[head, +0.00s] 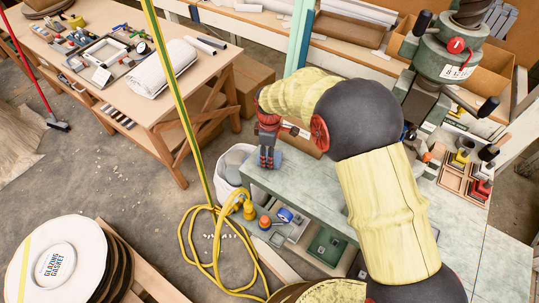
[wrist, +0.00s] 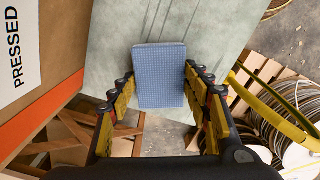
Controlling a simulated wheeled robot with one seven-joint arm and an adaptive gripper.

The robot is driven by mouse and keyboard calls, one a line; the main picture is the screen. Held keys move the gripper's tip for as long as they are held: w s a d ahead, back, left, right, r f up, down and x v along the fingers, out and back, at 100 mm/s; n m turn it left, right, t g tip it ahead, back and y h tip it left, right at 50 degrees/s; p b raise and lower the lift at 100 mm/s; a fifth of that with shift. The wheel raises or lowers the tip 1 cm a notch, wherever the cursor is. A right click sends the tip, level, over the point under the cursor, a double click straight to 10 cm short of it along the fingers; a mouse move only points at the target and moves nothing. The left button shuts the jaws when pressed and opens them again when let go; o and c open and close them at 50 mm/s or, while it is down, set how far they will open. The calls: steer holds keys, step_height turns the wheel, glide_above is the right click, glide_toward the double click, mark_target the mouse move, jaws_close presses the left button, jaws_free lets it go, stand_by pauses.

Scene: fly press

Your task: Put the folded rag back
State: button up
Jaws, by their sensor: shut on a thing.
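The folded rag (wrist: 160,92) is a light blue, finely textured rectangle in the wrist view. It sits between the two yellow-and-black fingers of my gripper (wrist: 160,78), which is shut on it. In the head view my gripper (head: 268,158) points down over the left end of the pale green bench top (head: 310,180). Only a small blue patch of the rag (head: 278,158) shows there beside the fingers. I cannot tell whether the rag touches the bench top or hangs just above it.
The green fly press (head: 440,60) stands at the right, with small bins (head: 465,175) near it. A white bucket (head: 232,165) and a yellow hose (head: 190,245) lie left of the bench. A wooden table (head: 150,100) with tools stands at upper left. A "PRESSED" box (wrist: 40,80) is close on the wrist view's left.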

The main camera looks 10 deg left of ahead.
steer(key=shift+f, duration=0.15)
steer(key=o, duration=1.1)
step_height(320, 180, up, 12)
steer(key=p, duration=0.3)
steer(key=shift+r, duration=0.2)
